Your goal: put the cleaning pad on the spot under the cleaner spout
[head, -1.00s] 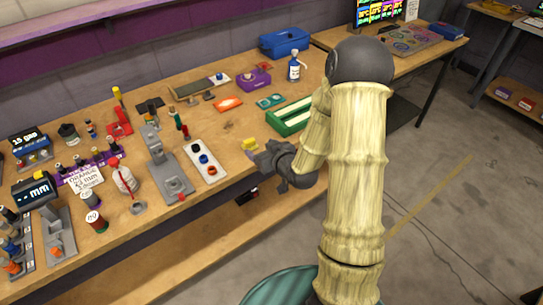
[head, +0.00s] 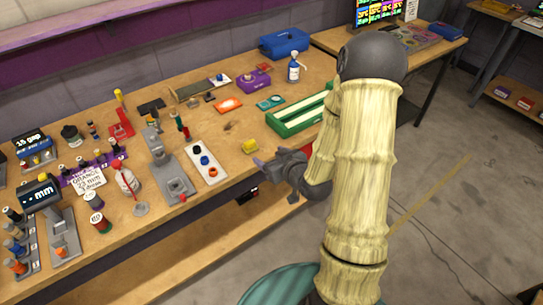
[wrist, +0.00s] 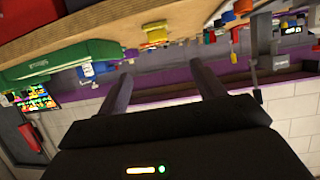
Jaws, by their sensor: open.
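A small yellow block (head: 249,146), which looks like the cleaning pad, lies on the bench near its front edge. It also shows in the wrist view (wrist: 155,33). The white and blue cleaner bottle (head: 293,69) stands upright farther back; it also shows in the wrist view (wrist: 88,70). A teal pad (head: 265,104) lies flat in front of the bottle; I cannot tell if it is the spot under the spout. My gripper (head: 268,159) is open and empty at the bench's front edge, just beside the yellow block and apart from it. Its fingers show in the wrist view (wrist: 161,73).
A green tray (head: 290,117) lies to the right of the yellow block, near my arm. A white plate with rings (head: 214,172) is to the left. An orange mat (head: 229,104) and purple box (head: 253,80) are behind. Bare bench surrounds the block.

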